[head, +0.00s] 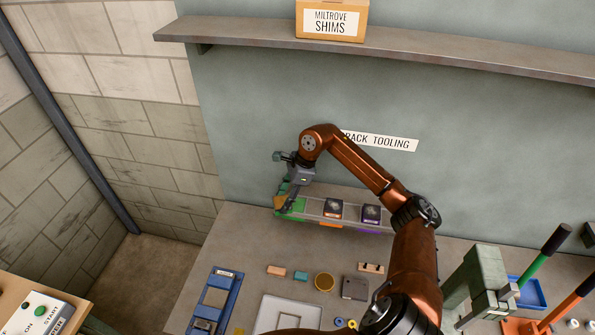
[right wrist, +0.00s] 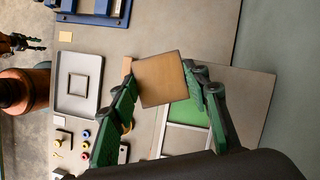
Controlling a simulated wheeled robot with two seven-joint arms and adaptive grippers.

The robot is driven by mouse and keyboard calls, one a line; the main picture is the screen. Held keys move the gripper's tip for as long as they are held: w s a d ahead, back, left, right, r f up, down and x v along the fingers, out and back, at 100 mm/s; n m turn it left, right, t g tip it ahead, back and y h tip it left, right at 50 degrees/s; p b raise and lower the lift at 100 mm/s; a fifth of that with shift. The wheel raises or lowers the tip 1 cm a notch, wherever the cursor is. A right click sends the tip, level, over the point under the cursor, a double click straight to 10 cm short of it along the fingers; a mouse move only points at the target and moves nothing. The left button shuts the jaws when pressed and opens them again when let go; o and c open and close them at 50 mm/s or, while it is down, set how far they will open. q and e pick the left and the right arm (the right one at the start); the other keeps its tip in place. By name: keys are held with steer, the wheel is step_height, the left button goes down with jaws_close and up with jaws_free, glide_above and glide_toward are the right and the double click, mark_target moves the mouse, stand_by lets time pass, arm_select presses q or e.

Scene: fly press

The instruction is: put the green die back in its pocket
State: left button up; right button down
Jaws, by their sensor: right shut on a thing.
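My right gripper (head: 288,197) is at the left end of the rack at the back of the bench. In the right wrist view its fingers (right wrist: 160,88) are shut on a square block, the die (right wrist: 160,78). The face toward the camera is plain tan-brown; no green shows on it. The green pocket (right wrist: 187,138) lies beyond the die and to its lower right in that view, its floor bare where visible. The green pocket (head: 297,206) is partly covered by the gripper in the head view. My left gripper (right wrist: 22,42) shows small at the wrist view's left edge.
Dark blocks sit in the orange pocket (head: 332,209) and the purple pocket (head: 370,214). A shelf (head: 430,45) runs above. A blue fixture (head: 215,300), a grey tray (head: 262,318) and small parts stand in front. The green press (head: 485,275) is at right.

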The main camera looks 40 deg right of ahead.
arm_select(q)
steer(key=w+r+p, duration=0.2)
steer(key=w+r, duration=0.1)
steer(key=w, duration=0.1)
arm_select(e)
steer(key=d+r+m+t+h, duration=0.1)
steer(key=d+r+m, duration=0.3)
steer(key=d, duration=0.2)
steer(key=shift+m, duration=0.4)
step_height(320, 180, down, 4)
steer(key=shift+d+f+b, duration=0.1)
steer(key=shift+d+b, duration=0.05)
steer(key=shift+b, duration=0.8)
steer(key=shift+f+b, duration=0.3)
steer(key=shift+f, duration=0.1)
steer(key=shift+w+f+b, duration=0.1)
steer(key=shift+f+b, duration=0.5)
steer(key=shift+f, duration=0.1)
arm_select(q)
steer(key=f, duration=0.1)
steer(key=s+f, duration=0.2)
steer(key=shift+d+f, duration=0.25)
steer(key=shift+f, duration=0.1)
steer(key=shift+s, duration=0.1)
steer(key=shift+f+b, duration=0.45)
steer(key=shift+f+b, duration=0.75)
arm_select(e)
steer(key=shift+f, duration=0.5)
